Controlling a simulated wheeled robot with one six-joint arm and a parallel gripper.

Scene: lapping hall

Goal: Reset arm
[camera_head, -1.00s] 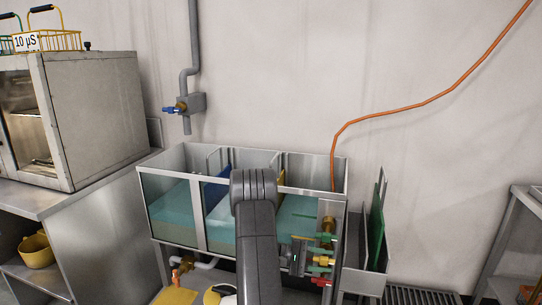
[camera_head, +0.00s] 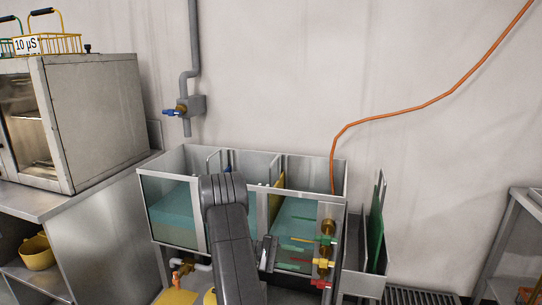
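My arm rises in front of the tank from the bottom of the view, its elbow over the middle of the tank. Part of my gripper (camera_head: 268,253) shows just right of the arm, in front of the tank's right-hand glass. It is small, dark and partly hidden by the arm, so I cannot tell whether its fingers are open or shut. I see nothing held in it. It is apart in the picture from the green (camera_head: 327,239), yellow (camera_head: 322,262) and red (camera_head: 320,283) valve handles at its right.
The steel tank (camera_head: 174,180) has compartments with teal liquid. A wall pipe (camera_head: 194,60) carries a blue-handled valve (camera_head: 173,112). A steel cabinet (camera_head: 95,120) with wire baskets (camera_head: 58,43) stands left. Green panels (camera_head: 376,225) stand right of the tank. An orange hose (camera_head: 400,107) runs along the wall.

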